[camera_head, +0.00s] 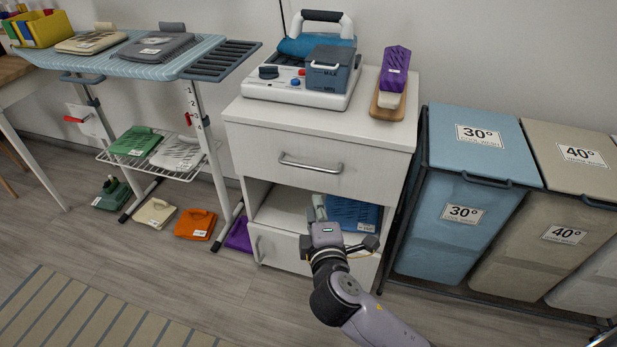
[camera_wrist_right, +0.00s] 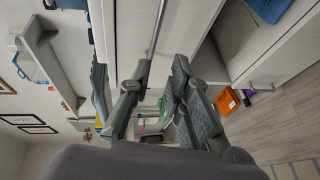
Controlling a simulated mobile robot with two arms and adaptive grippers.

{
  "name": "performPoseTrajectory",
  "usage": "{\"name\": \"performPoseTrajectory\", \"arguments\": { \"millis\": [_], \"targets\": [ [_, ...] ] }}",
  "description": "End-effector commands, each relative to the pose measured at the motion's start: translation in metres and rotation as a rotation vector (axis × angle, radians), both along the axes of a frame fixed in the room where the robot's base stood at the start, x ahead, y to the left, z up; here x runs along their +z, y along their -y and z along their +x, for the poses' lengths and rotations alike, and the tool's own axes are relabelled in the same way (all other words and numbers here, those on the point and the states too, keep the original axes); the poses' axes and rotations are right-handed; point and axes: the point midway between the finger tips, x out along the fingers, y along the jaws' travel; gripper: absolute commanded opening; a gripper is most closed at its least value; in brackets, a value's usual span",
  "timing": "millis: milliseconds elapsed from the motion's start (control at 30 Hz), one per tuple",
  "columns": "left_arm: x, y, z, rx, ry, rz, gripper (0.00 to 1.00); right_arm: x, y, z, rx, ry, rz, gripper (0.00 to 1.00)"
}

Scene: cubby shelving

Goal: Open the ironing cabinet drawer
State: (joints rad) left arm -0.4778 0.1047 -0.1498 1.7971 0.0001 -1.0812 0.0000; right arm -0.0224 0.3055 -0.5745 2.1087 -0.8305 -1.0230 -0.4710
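The ironing cabinet (camera_head: 392,165) is white, with a shut top drawer (camera_head: 255,150) that has a grey bar handle (camera_head: 311,163). My right gripper (camera_head: 319,206) is in front of the cabinet and shows just below the handle in the head view. In the right wrist view, the right gripper (camera_wrist_right: 162,68) has its fingers apart, with nothing held between them. The handle (camera_wrist_right: 158,30) runs down toward the gap between the fingers in that view. I cannot tell whether a finger touches it. My left gripper is not in view.
A blue item (camera_head: 355,212) lies in the open shelf below the drawer. Laundry bins (camera_head: 470,190) stand close on the right, an ironing board (camera_head: 150,70) on the left. The floor in front is free.

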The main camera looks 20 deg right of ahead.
Motion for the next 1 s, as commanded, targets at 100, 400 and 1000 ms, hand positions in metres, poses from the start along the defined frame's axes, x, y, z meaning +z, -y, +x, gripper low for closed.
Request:
{"name": "performPoseTrajectory", "arguments": {
  "millis": [100, 400, 1000],
  "targets": [
    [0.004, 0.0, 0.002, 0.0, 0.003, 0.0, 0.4, 0.005, 0.001, 0.005, -0.001, 0.016, -0.009, 0.18],
    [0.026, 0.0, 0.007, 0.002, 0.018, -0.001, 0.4, -0.005, 0.012, 0.059, -0.002, 0.016, -0.008, 0.18],
    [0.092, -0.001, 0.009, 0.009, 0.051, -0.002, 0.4, -0.026, 0.031, 0.16, -0.001, 0.012, -0.004, 0.18]
  ]
}}
